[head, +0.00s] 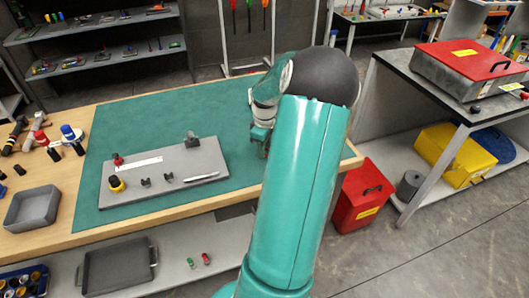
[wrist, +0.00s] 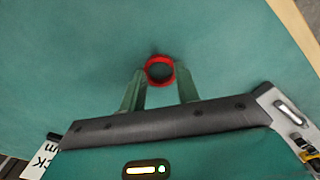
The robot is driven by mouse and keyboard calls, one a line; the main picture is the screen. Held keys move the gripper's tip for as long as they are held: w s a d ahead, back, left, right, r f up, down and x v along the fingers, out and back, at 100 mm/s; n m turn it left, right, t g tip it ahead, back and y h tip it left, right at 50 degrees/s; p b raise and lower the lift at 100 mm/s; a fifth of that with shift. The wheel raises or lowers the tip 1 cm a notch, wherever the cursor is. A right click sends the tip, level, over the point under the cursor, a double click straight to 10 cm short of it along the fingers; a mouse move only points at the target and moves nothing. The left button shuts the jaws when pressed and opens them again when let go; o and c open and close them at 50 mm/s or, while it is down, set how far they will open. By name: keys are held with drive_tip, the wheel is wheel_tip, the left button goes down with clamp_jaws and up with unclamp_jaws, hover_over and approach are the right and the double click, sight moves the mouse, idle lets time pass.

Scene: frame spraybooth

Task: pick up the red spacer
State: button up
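The red spacer (wrist: 160,59) is a small ring lying on the green mat (wrist: 80,60) in the wrist view, with mat showing through its hole. My gripper (wrist: 161,72) is open, its two green fingers spread with the tips at either side of the spacer's near edge. I cannot tell how high the tips are above the mat. In the head view my gripper (head: 262,140) hangs over the right part of the mat, partly behind my arm. The spacer is hidden there.
A grey board (head: 165,178) with small fittings lies left of my gripper on the workbench. A grey tray (head: 33,208) and hand tools sit at the bench's left end. The mat around the spacer is clear. A red box (head: 360,195) stands on the floor at right.

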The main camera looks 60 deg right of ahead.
drive_tip(key=c, duration=0.4)
drive_tip(key=shift+r, duration=0.1)
